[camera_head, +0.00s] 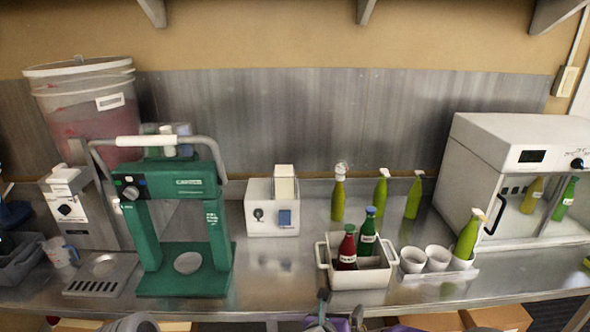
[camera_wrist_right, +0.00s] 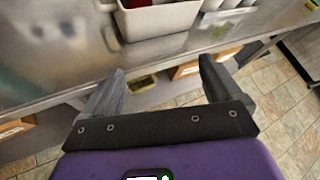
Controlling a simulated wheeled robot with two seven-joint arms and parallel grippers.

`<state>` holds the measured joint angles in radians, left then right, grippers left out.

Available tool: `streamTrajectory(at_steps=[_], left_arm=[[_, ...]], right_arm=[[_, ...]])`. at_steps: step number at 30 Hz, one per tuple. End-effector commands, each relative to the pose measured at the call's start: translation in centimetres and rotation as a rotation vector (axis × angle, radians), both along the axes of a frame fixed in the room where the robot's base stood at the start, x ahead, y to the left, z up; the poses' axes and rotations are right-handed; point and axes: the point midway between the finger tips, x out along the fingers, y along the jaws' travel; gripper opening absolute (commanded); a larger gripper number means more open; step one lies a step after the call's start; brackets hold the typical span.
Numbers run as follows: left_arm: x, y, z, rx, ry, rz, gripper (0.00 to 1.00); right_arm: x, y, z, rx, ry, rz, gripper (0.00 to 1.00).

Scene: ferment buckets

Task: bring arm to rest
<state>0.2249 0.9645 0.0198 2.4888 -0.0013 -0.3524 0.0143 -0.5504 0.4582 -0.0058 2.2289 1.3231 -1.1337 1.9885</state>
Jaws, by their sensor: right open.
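My right gripper (camera_head: 340,309) shows at the bottom edge of the head view, in front of the steel counter (camera_head: 270,265) and below the white crate. In the right wrist view its two grey fingers (camera_wrist_right: 160,85) are spread wide with nothing between them. Beyond them are the counter's front edge and the floor. A grey rounded part at the bottom left of the head view may be part of my left arm; no left gripper fingers show.
A white crate (camera_head: 360,275) holds a red bottle (camera_head: 347,250) and a green bottle (camera_head: 368,235). White cups (camera_head: 413,260) stand right of it, one holding a yellow-green bottle (camera_head: 467,236). A green press (camera_head: 185,265) stands left. Cardboard boxes (camera_head: 497,316) sit below the counter.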

Motion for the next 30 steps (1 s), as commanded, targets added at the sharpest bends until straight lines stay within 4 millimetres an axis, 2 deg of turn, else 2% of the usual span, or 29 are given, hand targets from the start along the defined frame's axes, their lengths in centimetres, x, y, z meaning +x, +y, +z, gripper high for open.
streamTrajectory(at_steps=[5,8,11,13,17,21,24,27,30], left_arm=[[-0.1,0.0,0.0,0.000,0.002,-0.001,0.50],[-0.1,0.0,0.0,-0.001,0.003,-0.001,0.50],[-0.1,0.0,0.0,0.000,0.002,-0.001,0.50],[-0.1,0.0,0.0,0.000,0.002,-0.001,0.50],[-0.1,0.0,0.0,0.000,0.002,-0.001,0.50],[-0.1,0.0,0.0,0.000,0.002,-0.001,0.50],[-0.1,0.0,0.0,0.000,0.002,-0.001,0.50],[-0.1,0.0,0.0,0.000,0.002,-0.001,0.50],[-0.1,0.0,0.0,0.000,0.002,-0.001,0.50]], right_arm=[[0.9,-0.5,-4.5,-0.220,0.170,0.229,0.93],[0.9,-0.8,-8.0,-0.375,0.295,0.412,0.93],[0.1,-1.1,-12.8,-0.558,0.447,0.668,0.93],[-1.2,-1.2,-16.4,-0.690,0.550,0.885,0.93],[-5.2,-1.2,-22.8,-0.900,0.682,1.323,0.93],[-11.3,-0.8,-28.2,-1.072,0.694,1.823,0.93],[-15.6,-0.3,-30.6,-1.158,0.610,2.134,0.93],[-19.1,0.1,-31.8,-1.218,0.492,2.359,0.93],[-21.1,0.5,-32.3,-1.257,0.393,2.491,0.93]])
